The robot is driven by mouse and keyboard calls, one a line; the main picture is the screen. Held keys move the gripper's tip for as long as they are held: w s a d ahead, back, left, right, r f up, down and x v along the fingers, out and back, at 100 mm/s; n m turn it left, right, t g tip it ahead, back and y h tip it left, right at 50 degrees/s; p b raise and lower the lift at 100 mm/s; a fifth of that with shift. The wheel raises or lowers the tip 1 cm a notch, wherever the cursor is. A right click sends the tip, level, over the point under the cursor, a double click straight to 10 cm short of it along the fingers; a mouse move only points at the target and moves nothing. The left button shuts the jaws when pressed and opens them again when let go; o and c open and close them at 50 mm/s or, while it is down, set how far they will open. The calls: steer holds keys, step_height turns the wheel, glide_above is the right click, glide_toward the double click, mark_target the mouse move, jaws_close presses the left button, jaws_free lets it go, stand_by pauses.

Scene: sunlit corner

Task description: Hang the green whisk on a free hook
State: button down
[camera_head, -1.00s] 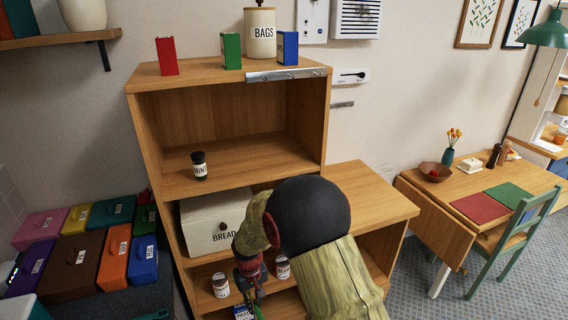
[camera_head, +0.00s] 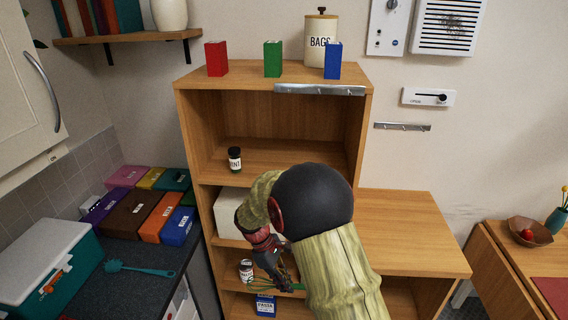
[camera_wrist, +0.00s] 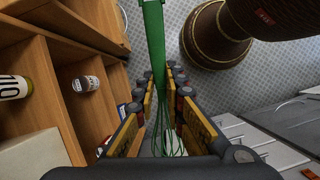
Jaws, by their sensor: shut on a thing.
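The green whisk shows in the wrist view with its green handle (camera_wrist: 153,40) running up from between the jaws and its thin wire loops (camera_wrist: 167,138) toward the palm. My gripper (camera_wrist: 164,85) is shut on it. In the head view my gripper (camera_head: 273,272) is low in front of the shelf unit, and the whisk (camera_head: 291,287) is small and partly hidden there. A metal rail with small hooks (camera_head: 318,90) is on the unit's upper front edge. Another hook rail (camera_head: 402,126) is on the wall to the right. Both rails look empty and are well above my gripper.
The wooden shelf unit (camera_head: 205,215) holds jars and a white bread box (camera_head: 228,212). Red, green and blue boxes and a BAGS canister (camera_head: 320,38) stand on top. A dark counter (camera_head: 125,297) at left bears coloured boxes and a teal utensil (camera_head: 140,269).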

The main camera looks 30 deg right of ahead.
steer(key=w+d+r+n+t+h+p, duration=0.25)
steer(key=d+r+n+h, duration=0.2)
steer(key=r, duration=0.55)
steer(key=w+d+r+n+t+h+p, duration=0.2)
steer(key=d+r+n+t+h, duration=0.25)
steer(key=r, duration=0.55)
steer(key=w+a+r+n+t+p, duration=0.1)
steer(key=w+r+n+t+p, duration=0.15)
steer(key=r, duration=0.55)
steer(key=w+a+r+n+t+h+p, duration=0.15)
steer(key=r+n+t, duration=0.25)
steer(key=r, duration=0.4)
steer(key=w+a+r+n+t+p, duration=0.1)
steer(key=w+a+r+n+t, duration=0.15)
steer(key=r, duration=0.55)
steer(key=w+d+f, duration=0.1)
steer(key=w+d, duration=0.5)
steer(key=w, duration=0.2)
steer(key=shift+d+f+t+b, duration=0.3)
steer(key=shift+f, duration=0.05)
steer(key=shift+w, duration=0.1)
